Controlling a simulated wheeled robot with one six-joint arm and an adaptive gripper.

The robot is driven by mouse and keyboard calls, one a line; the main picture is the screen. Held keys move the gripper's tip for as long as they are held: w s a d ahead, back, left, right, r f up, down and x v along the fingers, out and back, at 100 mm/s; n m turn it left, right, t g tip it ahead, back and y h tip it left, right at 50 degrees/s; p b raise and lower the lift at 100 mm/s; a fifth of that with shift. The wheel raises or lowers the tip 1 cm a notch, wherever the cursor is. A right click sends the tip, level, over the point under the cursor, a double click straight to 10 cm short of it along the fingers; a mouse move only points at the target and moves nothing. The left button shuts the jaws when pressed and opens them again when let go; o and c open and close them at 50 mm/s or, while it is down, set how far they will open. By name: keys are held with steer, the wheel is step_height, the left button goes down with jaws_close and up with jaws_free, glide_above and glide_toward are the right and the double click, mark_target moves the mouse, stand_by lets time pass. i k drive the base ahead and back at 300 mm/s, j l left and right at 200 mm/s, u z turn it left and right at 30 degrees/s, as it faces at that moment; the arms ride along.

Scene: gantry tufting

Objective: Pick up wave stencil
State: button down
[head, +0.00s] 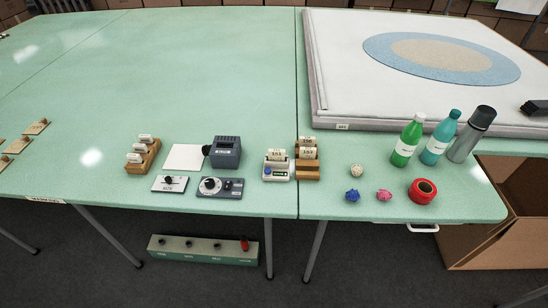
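I cannot make out a wave stencil for certain. Several flat tan wooden pieces lie at the left edge of the green table, among them an upper piece (37,127) and a middle piece (18,145). Each has a small marking or knob on top, too small to read. Others are cut off by the picture's left edge, so part of that group is hidden. My gripper is not in the head view.
The green table (190,70) is bare at its middle and back. A wooden rack (143,155), grey device (226,152), control box (219,187), bottles (407,140) and red tape roll (423,192) stand near its front edge. A white framed board (345,85) lies at right.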

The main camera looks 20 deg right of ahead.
mark_target(37, 128)
steer(key=i+j+u, duration=0.25)
steer(key=i+j, duration=0.25)
steer(key=j, duration=0.15)
steer(key=i+j+u, duration=0.2)
steer(key=i+j, duration=0.35)
steer(key=i+j+u, duration=0.25)
steer(key=i+j, duration=0.2)
steer(key=i, duration=0.2)
steer(key=i+j+u, duration=0.2)
steer(key=i+j, duration=0.15)
steer(key=i, duration=0.25)
